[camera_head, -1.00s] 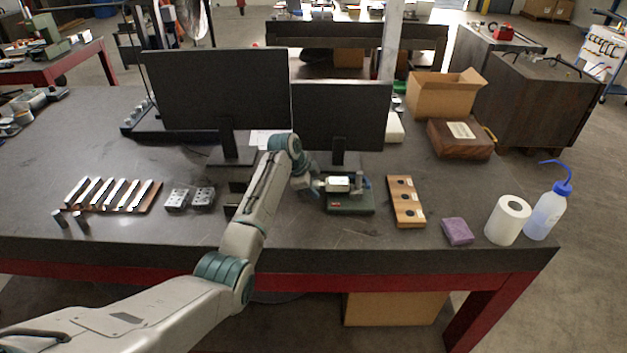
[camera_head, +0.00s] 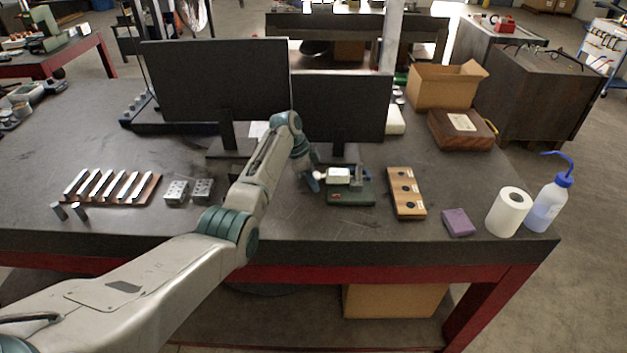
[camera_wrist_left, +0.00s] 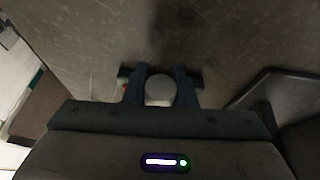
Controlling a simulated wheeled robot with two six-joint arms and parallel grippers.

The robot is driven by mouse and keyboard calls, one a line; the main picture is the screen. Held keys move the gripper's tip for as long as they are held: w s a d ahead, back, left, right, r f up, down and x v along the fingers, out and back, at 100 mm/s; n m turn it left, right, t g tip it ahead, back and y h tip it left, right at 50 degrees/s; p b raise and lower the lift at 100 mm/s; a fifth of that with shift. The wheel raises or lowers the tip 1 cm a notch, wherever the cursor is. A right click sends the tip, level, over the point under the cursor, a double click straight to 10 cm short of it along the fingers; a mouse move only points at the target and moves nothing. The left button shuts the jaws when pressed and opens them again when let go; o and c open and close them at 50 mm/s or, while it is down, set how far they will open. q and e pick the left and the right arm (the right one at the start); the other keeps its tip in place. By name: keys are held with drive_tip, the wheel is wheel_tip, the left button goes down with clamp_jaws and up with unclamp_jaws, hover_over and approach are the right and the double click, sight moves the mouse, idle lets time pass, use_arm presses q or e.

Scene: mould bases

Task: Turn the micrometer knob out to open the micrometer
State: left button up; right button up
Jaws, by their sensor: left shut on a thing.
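The micrometer (camera_head: 339,176), with a pale body, lies across a dark green base (camera_head: 350,198) on the bench in front of the right monitor. My left gripper (camera_head: 317,179) is at the micrometer's left end. In the left wrist view its two dark fingers (camera_wrist_left: 160,88) stand on either side of a round pale knob (camera_wrist_left: 160,91), shut on it. The rest of the micrometer is mostly hidden behind the knob and fingers there. The gap between the micrometer's measuring faces is too small to make out. My right gripper is not in view.
A wooden block (camera_head: 406,193) with dark round inserts lies to the right of the base, then a purple block (camera_head: 458,222), a paper roll (camera_head: 508,211) and a wash bottle (camera_head: 548,205). Two monitors (camera_head: 217,82) stand behind. Bench between the base and front edge is clear.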

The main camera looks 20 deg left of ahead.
use_arm(q)
drive_tip(key=shift+s+f, duration=0.1)
drive_tip(key=shift+f, duration=0.05)
drive_tip(key=o, duration=1)
drive_tip(key=b+v, duration=0.3)
drive_tip(key=v, duration=0.8)
drive_tip(key=shift+b, duration=0.4)
drive_tip(key=shift+d, duration=0.1)
